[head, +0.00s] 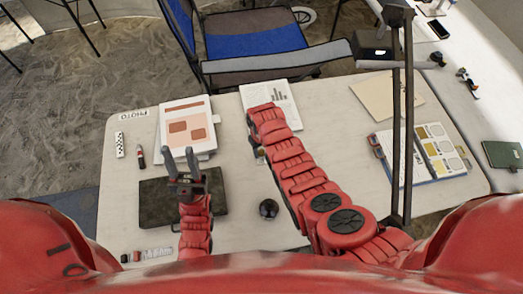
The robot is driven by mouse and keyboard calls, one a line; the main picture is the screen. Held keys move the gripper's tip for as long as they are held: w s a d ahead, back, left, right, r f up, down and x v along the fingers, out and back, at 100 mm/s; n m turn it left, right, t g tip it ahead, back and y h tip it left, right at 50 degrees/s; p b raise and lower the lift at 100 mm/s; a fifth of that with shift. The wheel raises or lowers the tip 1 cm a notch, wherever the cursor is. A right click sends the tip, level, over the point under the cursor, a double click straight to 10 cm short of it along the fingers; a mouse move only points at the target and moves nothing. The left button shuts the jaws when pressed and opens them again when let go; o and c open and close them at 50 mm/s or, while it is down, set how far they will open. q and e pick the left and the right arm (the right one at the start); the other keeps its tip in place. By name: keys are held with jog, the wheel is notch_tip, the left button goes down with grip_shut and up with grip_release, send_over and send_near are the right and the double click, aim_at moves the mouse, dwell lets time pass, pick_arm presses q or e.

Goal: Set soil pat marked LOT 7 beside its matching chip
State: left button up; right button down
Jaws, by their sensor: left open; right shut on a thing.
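No thing with a readable LOT 7 mark shows in the head view. My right gripper (258,154) is at the middle of the table, under the red wrist of my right arm. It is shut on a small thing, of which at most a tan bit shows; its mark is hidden. An open chart book (440,151) with yellow, grey and pale colour chips lies at the right; no chip label is readable. My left gripper (182,160) is open and empty above the dark tray (152,203), its fingers pointing towards the printed sheet (187,112) with brown patches.
A graph sheet (282,98) lies just beyond my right wrist. A black round object (268,209) stands near the front. A marker (141,157) and scale bar (120,145) lie left. A dark upright post (408,120) crosses the right side. The table between wrist and post is bare.

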aim_at(261, 153)
jog(key=shift+c, duration=2.1)
grip_release()
jog(key=shift+f, duration=0.1)
jog(key=shift+r, duration=0.2)
notch_tip(261, 153, up, 8)
jog(key=shift+a+r+b, duration=0.1)
jog(key=shift+r+b, duration=0.05)
jog(key=shift+b, duration=1.1)
notch_tip(261, 153, up, 4)
jog(key=shift+s+f+p, duration=0.1)
jog(key=shift+p, duration=0.9)
